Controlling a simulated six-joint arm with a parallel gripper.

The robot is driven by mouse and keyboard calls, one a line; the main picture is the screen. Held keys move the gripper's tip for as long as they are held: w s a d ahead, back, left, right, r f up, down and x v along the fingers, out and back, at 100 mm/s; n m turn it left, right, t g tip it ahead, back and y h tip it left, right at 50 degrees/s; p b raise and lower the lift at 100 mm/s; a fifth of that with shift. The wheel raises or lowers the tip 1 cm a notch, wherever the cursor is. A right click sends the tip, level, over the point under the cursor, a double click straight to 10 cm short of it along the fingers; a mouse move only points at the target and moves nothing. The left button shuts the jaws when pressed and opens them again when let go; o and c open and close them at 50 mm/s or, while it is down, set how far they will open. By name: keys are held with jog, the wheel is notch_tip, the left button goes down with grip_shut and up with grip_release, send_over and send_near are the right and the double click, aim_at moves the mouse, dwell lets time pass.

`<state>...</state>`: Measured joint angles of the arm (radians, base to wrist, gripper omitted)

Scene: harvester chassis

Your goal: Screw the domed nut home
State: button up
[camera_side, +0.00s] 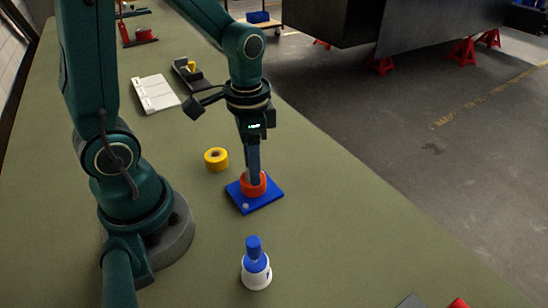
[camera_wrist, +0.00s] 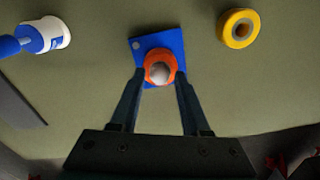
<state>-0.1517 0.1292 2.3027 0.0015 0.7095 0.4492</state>
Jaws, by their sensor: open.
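The domed nut (camera_wrist: 160,72) shows in the wrist view as a rounded grey top inside an orange ring (camera_wrist: 158,55). The orange ring sits on a blue square plate (camera_wrist: 176,42) lying on the green bench; the plate also shows in the side view (camera_side: 266,199). My gripper (camera_wrist: 158,76) is open, with its two fingers on either side of the orange ring and nut. In the side view my gripper (camera_side: 254,180) points straight down at the orange ring (camera_side: 247,190). I cannot tell whether the fingertips touch it. The nut's thread and lower part are hidden.
A yellow tape roll (camera_side: 216,159) lies left of the plate. A white and blue bottle (camera_side: 256,272) stands nearer the camera. A white notepad (camera_side: 155,93) and a black tool (camera_side: 190,74) lie farther back. The bench right of the plate is clear.

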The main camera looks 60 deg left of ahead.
jog(key=n, duration=0.3)
grip_shut()
jog(key=m, duration=0.4)
jog(key=shift+m, duration=0.4)
jog(key=shift+m, duration=1)
jog(key=m, duration=0.3)
